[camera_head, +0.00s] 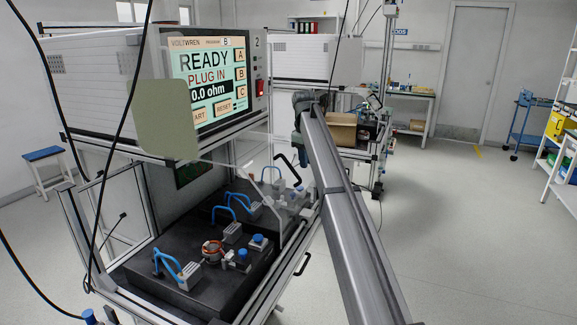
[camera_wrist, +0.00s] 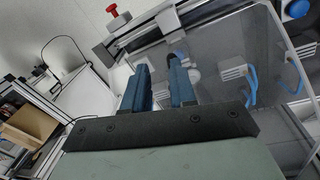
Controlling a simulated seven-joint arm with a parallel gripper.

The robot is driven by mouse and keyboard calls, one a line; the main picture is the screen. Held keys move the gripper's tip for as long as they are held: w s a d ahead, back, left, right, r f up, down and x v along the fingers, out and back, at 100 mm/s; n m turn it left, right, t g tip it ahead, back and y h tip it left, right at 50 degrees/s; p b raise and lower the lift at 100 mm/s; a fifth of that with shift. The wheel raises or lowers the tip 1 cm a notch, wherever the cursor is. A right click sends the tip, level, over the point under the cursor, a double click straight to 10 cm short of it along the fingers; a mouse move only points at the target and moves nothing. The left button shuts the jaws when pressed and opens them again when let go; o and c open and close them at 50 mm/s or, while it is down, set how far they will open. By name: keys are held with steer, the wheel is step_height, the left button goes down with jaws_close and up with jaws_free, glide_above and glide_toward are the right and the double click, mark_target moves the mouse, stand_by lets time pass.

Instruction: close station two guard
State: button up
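Station two is the near bench, under the tester (camera_head: 205,60) marked 2. Its guard is a clear panel; a pale edge of it (camera_head: 297,228) shows at the bench's right side, standing up from the bench. A black bent handle (camera_head: 289,172) shows just left of my gripper (camera_head: 299,180). In the wrist view my gripper (camera_wrist: 160,72) has two blue fingers apart with a gap between them. The clear guard panel (camera_wrist: 225,72) fills the area right of the fingers, and fixtures show through it. I cannot tell whether a finger touches the guard or handle.
On the dark bench plate stand grey fixtures with blue hoses (camera_head: 168,265) and a copper-coloured ring part (camera_head: 212,250). Another black handle (camera_head: 303,263) is on the lower front frame. An open cardboard box (camera_head: 342,133) sits behind my arm. Floor to the right is clear.

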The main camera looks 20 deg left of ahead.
mark_target(288, 162)
steer(key=s+a+r+n, duration=0.1)
steer(key=a+r+n, duration=0.1)
steer(key=a+r, duration=0.65)
steer(key=f, duration=0.4)
steer(key=w+d+f, duration=0.1)
steer(key=f, duration=0.7)
steer(key=shift+w+d+f, duration=0.15)
steer(key=shift+w+d, duration=0.05)
steer(key=shift+d, duration=0.1)
jaws_close()
